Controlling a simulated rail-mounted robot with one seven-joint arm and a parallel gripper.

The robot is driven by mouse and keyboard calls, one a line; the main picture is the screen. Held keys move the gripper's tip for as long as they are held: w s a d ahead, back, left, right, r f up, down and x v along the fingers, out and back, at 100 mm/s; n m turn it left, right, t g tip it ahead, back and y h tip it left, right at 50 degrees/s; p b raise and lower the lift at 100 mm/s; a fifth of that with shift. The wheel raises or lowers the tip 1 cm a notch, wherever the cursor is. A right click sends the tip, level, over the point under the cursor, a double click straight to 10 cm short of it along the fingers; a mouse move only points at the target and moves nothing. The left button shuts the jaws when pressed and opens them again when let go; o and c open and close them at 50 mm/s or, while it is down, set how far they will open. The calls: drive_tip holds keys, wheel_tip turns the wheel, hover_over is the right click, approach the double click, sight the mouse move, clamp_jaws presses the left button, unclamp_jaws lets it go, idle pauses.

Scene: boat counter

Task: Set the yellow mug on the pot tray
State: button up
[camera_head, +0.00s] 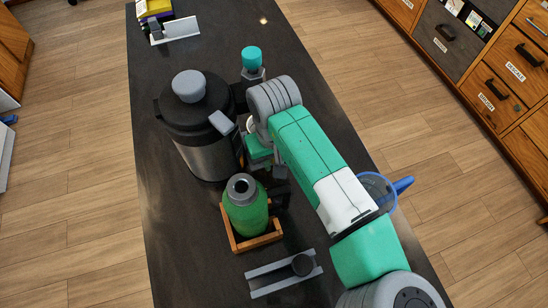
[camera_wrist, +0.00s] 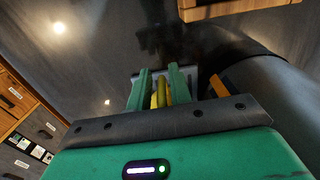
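In the wrist view, the two green fingers of my gripper (camera_wrist: 163,88) have a narrow yellow piece (camera_wrist: 161,94) between them. It appears to be part of the yellow mug; the rest of the mug is hidden by the gripper. In the head view my gripper (camera_head: 264,160) is low beside the big urn-like pot (camera_head: 205,155), largely covered by my arm. The pot has a dark lid and a grey knob and stands on the dark counter. I cannot tell which surface is the pot tray; none shows clearly under the pot.
A green bottle (camera_head: 246,212) stands in a wooden tray (camera_head: 258,241) just in front of the pot. A grey rack (camera_head: 270,282) lies nearer. A blue-handled vessel (camera_head: 402,185) is partly behind my arm. A teal-topped item (camera_head: 252,58) stands beyond. The counter's left strip (camera_head: 160,215) is clear.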

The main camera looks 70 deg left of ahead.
drive_tip(key=shift+o, duration=0.6)
drive_tip(key=shift+r+p, duration=0.3)
drive_tip(key=shift+r, duration=0.2)
wheel_tip(320, 180, up, 11)
drive_tip(key=b, duration=0.1)
drive_tip(key=shift+r+b, duration=0.2)
drive_tip(key=shift+b, duration=0.2)
